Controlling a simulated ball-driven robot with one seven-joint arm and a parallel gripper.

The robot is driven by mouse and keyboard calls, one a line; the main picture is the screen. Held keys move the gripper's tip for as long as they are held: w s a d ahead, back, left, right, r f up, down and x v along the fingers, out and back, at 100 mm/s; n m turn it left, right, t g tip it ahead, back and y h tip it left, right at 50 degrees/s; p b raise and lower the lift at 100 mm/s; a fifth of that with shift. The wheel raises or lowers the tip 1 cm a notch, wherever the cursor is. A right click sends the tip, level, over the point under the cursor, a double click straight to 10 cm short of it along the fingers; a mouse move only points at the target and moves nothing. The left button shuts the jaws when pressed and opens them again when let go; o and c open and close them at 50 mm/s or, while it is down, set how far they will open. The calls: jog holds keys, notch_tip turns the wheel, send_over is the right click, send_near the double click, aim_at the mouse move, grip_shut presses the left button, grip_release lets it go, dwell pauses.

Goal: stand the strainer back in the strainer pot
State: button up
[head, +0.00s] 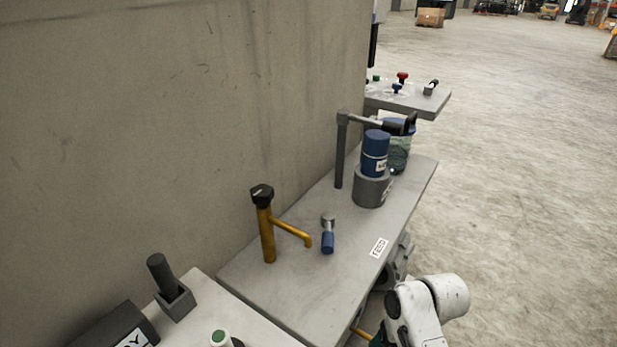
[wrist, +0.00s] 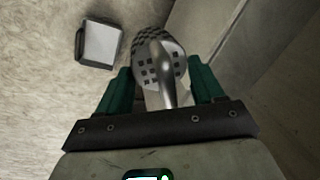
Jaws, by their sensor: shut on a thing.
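The strainer (wrist: 165,68) shows in the wrist view as a grey metal head with square holes and a smooth grey handle. My gripper (wrist: 160,72) is shut on the handle between its two green fingers, and the perforated head sticks out beyond them. In the head view my arm is at the bottom right, below the bench edge, and the strainer cannot be made out there. I cannot tell for sure which vessel is the strainer pot; a round grey pot (head: 371,190) stands on the bench with a blue canister (head: 375,152) in it.
A square grey holder (head: 175,303) stands at lower left. A concrete wall borders the left.

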jog(key=s+d+r+p, duration=0.1)
jog(key=s+r+p, duration=0.4)
jog(key=r+p, duration=0.7)
jog(key=shift+s+d+r+p, duration=0.15)
jog(key=shift+d+r+p, duration=0.2)
jog(key=shift+p, duration=0.25)
